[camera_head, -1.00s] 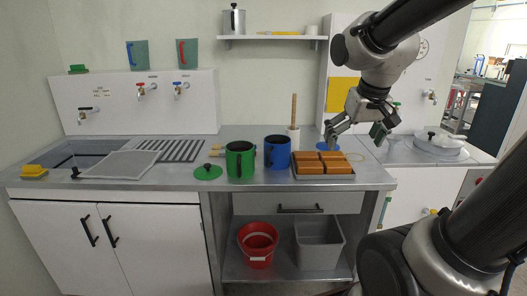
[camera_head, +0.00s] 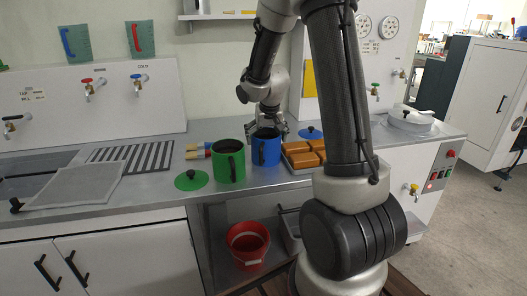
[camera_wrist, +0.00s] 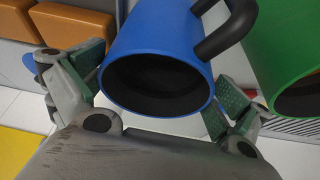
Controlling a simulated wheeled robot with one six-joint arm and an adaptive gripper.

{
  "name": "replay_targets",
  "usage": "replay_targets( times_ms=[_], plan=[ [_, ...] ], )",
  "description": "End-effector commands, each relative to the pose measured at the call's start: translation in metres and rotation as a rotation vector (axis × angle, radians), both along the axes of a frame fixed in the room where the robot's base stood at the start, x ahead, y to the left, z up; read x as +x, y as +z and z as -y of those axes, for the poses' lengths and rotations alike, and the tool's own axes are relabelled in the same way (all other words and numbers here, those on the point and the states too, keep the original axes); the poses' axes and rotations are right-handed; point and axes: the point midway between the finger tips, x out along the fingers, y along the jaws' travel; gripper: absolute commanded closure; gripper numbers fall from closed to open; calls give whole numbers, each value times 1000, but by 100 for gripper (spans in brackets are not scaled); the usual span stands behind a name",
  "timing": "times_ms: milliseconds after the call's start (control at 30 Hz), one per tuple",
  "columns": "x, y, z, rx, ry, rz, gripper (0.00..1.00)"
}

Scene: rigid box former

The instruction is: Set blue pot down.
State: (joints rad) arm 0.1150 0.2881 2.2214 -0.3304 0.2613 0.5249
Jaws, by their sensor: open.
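The blue pot (camera_head: 265,154) stands upright on the steel counter (camera_head: 235,197), between the green pot and the tray of orange-brown blocks. The blue lid (camera_head: 310,133) lies behind the tray.
The green pot (camera_head: 228,166) stands close on the left, with its green lid (camera_head: 191,180) beyond it. The tray of orange-brown blocks (camera_head: 303,152) is close on the right. A red bucket (camera_head: 247,246) is on the shelf below. The counter's front strip is clear.

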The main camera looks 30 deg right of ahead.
Motion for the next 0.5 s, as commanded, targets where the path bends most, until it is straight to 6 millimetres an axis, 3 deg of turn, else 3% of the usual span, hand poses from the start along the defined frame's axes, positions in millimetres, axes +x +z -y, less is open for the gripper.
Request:
replay_targets(
  times_ms=[200, 467, 500],
  plan=[
    [8, -28, 5, 0, 0, -2, 0],
    [10, -31, 5, 0, -1, 0, 0],
    [10, -31, 5, 0, -1, 0, 5]
  ],
)
